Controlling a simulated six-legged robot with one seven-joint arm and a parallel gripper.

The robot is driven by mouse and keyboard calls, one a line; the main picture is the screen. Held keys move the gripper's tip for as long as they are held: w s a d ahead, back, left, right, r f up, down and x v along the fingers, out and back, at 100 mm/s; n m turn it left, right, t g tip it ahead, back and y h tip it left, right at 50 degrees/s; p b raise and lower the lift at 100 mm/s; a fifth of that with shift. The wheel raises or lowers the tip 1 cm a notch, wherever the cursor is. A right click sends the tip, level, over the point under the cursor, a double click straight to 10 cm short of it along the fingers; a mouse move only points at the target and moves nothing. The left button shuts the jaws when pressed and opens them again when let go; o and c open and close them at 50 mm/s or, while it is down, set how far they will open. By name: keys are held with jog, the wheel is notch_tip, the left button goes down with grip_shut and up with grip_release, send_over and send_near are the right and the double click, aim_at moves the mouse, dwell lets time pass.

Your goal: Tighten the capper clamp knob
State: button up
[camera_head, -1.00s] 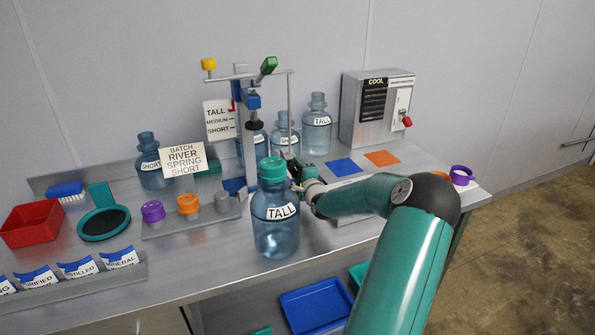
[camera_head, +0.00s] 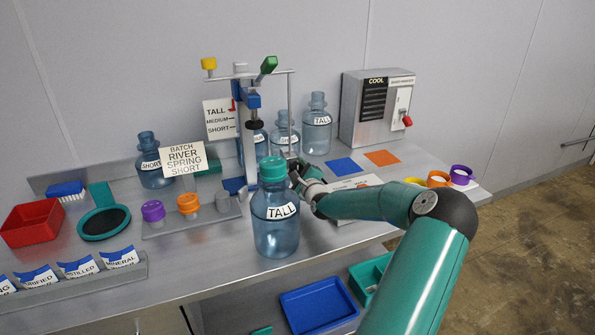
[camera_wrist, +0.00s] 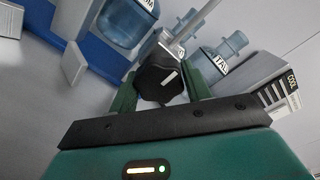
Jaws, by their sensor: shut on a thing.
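The capper stand (camera_head: 246,140) is a grey post with a blue carriage, a green handle (camera_head: 268,66) and a TALL/MEDIUM/SHORT scale (camera_head: 219,120). In the wrist view, a black knob with a white line (camera_wrist: 158,80) sits between the two green fingers of my gripper (camera_wrist: 162,88), which is shut on it. In the head view my gripper (camera_head: 296,168) is low at the right of the capper, behind a capped TALL jug (camera_head: 277,230). That jug hides part of the capper base, and I cannot make out the knob there.
Other blue jugs (camera_head: 317,128) stand behind the capper. A COOL box with a red-tipped lever (camera_head: 378,108) is at back right. Purple, orange and grey caps (camera_head: 188,203) stand on a rack left of the front jug. Blue and orange squares (camera_head: 343,167) mark clear tabletop.

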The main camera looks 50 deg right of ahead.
jog(key=shift+r, duration=0.1)
jog(key=o, duration=1)
jog(key=v, duration=1.3)
jog(key=shift+s+a, duration=0.2)
jog(key=shift+s, duration=0.1)
